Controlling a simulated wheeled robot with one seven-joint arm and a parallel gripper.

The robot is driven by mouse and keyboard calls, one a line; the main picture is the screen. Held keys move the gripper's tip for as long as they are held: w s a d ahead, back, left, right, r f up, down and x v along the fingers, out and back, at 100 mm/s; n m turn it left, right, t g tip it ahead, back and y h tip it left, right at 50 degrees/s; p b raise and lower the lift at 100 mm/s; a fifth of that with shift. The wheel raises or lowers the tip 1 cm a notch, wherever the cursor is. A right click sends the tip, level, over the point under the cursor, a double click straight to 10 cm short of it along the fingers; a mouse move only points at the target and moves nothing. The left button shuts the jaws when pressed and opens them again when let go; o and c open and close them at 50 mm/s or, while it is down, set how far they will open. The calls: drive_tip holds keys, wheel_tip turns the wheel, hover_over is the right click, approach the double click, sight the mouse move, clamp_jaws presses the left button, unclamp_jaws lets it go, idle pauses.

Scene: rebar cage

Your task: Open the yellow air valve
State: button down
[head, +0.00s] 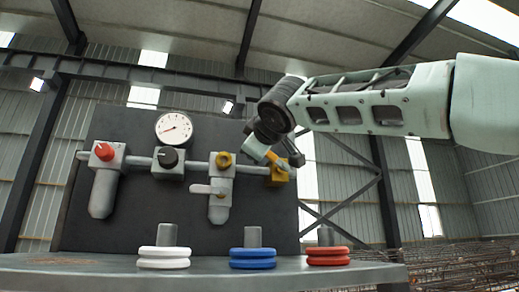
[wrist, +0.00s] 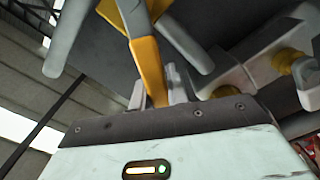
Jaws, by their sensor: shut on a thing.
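The yellow air valve (head: 279,177) sits at the right end of the grey pipe on the dark panel. Its yellow lever (wrist: 148,66) runs down between my fingers in the wrist view, and its far end there is grey. My gripper (head: 270,155) is at the valve, at the end of my arm reaching in from the right. In the wrist view my gripper (wrist: 158,92) is shut on the yellow lever. The head view shows the lever slanted, partly hidden by my gripper; its exact angle is hard to tell.
A round gauge (head: 174,129) stands above. White (head: 164,257), blue (head: 253,258) and red rings (head: 327,256) are on the bench below.

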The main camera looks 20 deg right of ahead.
drive_tip(key=shift+a+f+n, duration=0.2)
drive_tip(key=shift+n, duration=0.2)
drive_tip(key=c, duration=1.4)
unclamp_jaws()
drive_tip(key=shift+o, duration=0.2)
